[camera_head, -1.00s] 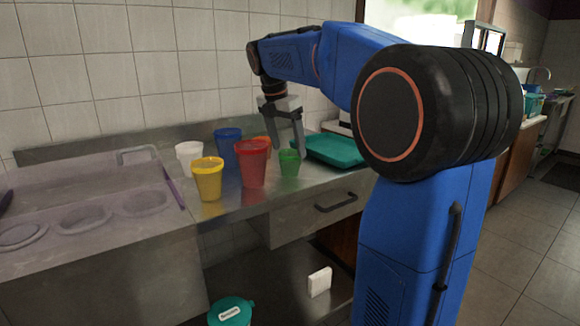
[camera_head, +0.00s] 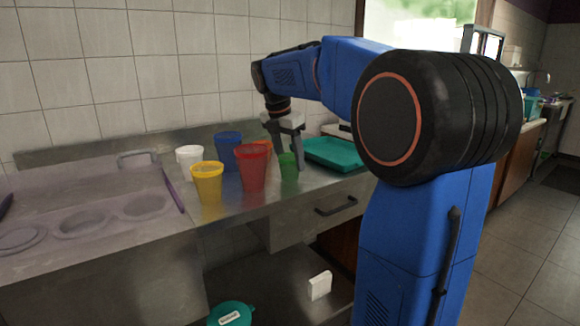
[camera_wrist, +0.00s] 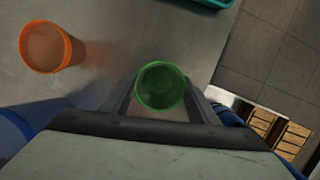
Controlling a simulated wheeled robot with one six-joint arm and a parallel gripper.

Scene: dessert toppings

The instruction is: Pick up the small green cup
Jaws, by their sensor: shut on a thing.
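The small green cup (camera_head: 288,167) stands upright on the steel counter, right of the large red cup (camera_head: 251,167). In the wrist view the green cup (camera_wrist: 160,86) sits between the two fingers, its open rim facing the camera. My gripper (camera_head: 288,150) reaches down from above and is shut on the green cup, one finger on each side. In the head view the fingers partly cover the cup. I cannot see clear space under it.
A yellow cup (camera_head: 207,184), white cup (camera_head: 189,161) and blue cup (camera_head: 229,143) stand to the left. An orange cup (camera_wrist: 45,47) is close by. A teal tray (camera_head: 332,154) lies to the right. The counter's front edge is near.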

